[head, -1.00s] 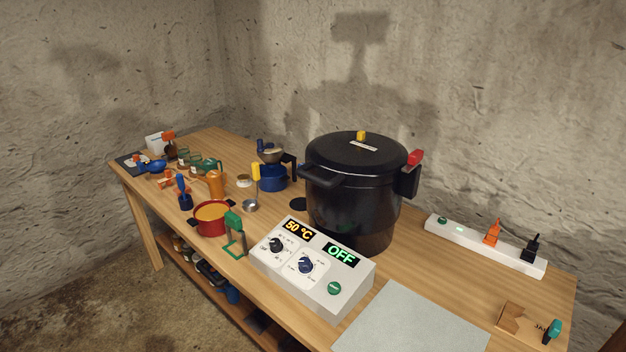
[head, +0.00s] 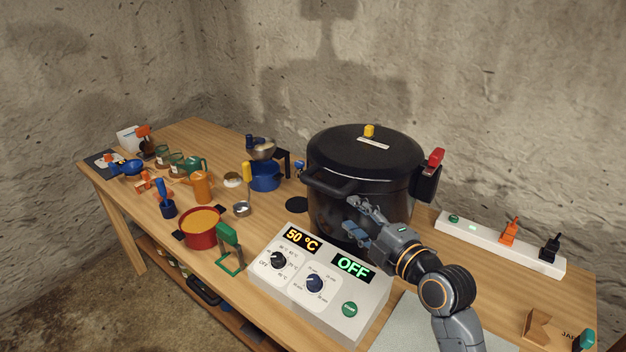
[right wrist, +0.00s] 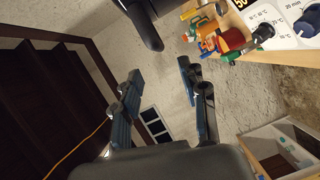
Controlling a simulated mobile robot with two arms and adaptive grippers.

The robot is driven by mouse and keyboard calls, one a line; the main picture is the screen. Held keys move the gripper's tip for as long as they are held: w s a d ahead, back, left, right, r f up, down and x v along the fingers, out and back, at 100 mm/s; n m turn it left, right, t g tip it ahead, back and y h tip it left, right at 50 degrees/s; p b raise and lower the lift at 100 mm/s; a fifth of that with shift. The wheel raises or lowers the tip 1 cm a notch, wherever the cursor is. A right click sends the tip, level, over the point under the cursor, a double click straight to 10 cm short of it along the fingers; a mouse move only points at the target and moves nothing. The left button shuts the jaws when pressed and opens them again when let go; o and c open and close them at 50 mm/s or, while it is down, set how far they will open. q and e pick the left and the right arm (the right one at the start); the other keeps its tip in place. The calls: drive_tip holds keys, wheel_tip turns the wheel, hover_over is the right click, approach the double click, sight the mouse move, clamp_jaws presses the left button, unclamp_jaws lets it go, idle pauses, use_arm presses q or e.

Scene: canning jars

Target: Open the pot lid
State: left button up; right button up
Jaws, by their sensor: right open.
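The large black pot (head: 335,212) stands on the wooden table behind the control box. Its black lid (head: 350,150) is on, with a yellow knob (head: 369,131) on top. A red-topped part (head: 435,158) stands at the pot's right side, and a black handle (head: 328,184) juts from its front left. My right gripper (head: 352,216) is in front of the pot, below that handle, open and empty. In the right wrist view its open fingers (right wrist: 160,95) have nothing between them, and a dark bar, probably the handle (right wrist: 145,25), shows beyond them. My left gripper is not in view.
The control box (head: 320,285) reads 50 °C and OFF, close below my right arm. A red pot (head: 201,236), a blue pot (head: 265,178) and several small tools crowd the left. A white power strip (head: 485,240) lies at right. A grey mat (head: 395,330) lies in front.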

sight(328, 192)
drive_tip(key=p+x, duration=0.1)
drive_tip(key=x, duration=0.3)
drive_tip(key=p+x, duration=0.1)
drive_tip(key=x, duration=0.3)
drive_tip(key=p+x, duration=0.1)
drive_tip(key=x, duration=0.3)
drive_tip(key=shift+r, duration=0.4)
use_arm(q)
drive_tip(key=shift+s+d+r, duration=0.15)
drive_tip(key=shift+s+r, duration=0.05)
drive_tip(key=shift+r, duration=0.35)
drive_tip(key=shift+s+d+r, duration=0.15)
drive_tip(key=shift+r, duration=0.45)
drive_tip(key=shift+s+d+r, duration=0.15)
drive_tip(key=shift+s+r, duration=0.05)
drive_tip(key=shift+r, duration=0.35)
use_arm(e)
drive_tip(key=shift+w+a+f, duration=0.2)
drive_tip(key=shift+w+a, duration=0.15)
drive_tip(key=shift+w, duration=0.3)
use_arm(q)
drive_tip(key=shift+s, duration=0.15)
use_arm(e)
clamp_jaws()
